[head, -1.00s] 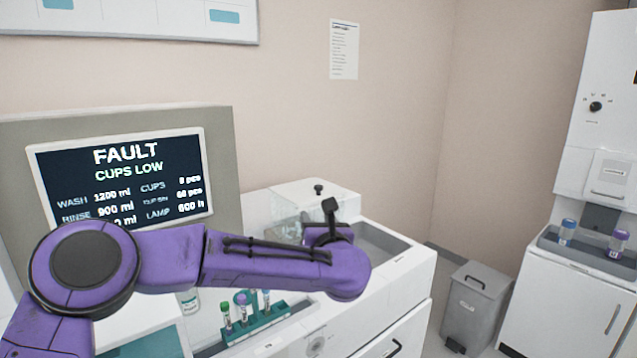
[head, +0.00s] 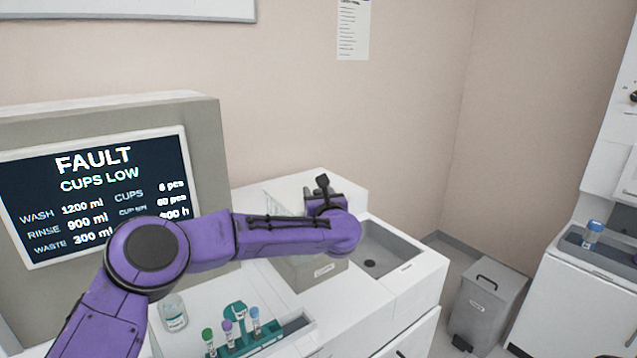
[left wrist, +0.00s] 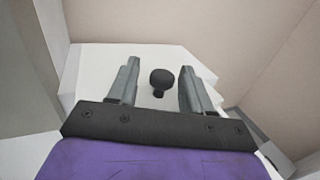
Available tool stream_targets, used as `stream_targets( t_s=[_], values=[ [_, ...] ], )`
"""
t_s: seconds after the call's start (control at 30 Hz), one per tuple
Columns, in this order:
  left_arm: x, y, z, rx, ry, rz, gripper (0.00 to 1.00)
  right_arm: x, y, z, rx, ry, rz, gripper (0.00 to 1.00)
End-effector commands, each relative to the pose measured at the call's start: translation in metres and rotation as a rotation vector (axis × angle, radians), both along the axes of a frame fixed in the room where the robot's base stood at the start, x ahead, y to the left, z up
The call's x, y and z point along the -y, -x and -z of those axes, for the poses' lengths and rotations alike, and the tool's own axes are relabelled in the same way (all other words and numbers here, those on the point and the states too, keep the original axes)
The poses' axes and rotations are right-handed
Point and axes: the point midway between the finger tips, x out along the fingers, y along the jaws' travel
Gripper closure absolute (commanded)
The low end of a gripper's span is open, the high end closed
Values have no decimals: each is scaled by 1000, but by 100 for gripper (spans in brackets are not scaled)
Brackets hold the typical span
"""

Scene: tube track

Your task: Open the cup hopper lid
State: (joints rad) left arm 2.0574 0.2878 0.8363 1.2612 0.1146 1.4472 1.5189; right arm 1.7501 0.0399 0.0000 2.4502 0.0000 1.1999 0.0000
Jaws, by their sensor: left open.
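The cup hopper lid (head: 312,180) is the white top at the back right of the analyser. It looks shut, though my arm covers much of the hopper below. In the left wrist view the lid (left wrist: 100,65) shows as a white surface with a round black knob (left wrist: 162,80). My left gripper (left wrist: 159,68) is open, one finger on each side of the knob, with gaps on both sides. In the head view my left gripper (head: 320,194) is over the lid and hides the knob. My right gripper is not in view.
A screen (head: 95,195) reads "FAULT CUPS LOW". A grey basin (head: 385,250) lies right of the hopper. A teal rack (head: 250,340) with capped tubes and a bottle (head: 173,312) stand in front. A grey bin (head: 487,300) stands on the floor.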

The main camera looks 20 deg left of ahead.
Motion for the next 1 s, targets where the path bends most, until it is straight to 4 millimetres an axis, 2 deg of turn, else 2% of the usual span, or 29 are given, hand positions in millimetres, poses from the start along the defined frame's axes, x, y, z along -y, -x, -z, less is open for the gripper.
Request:
stream_targets(
  t_s=[0.03, 0.13, 0.4, 0.47, 0.5, 0.57, 0.83, 1.0],
  values=[
    [-2, -6, -3, -1, 0, 0, 50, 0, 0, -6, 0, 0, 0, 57],
    [-5, -13, -1, 0, -1, 3, 50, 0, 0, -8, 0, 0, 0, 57],
    [-4, -15, 1, 0, -1, 6, 50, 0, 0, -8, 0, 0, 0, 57],
    [-4, -15, 1, 0, -1, 6, 70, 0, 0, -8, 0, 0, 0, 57],
    [-4, -15, 1, 0, -1, 6, 83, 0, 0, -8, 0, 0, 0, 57],
    [-4, -15, 1, 0, -1, 6, 100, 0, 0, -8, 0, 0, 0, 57],
    [-7, -14, -3, -6, 8, 2, 100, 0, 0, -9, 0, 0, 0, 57],
    [-19, -10, -12, -39, 53, -10, 100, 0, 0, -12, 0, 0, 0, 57]
  ],
)
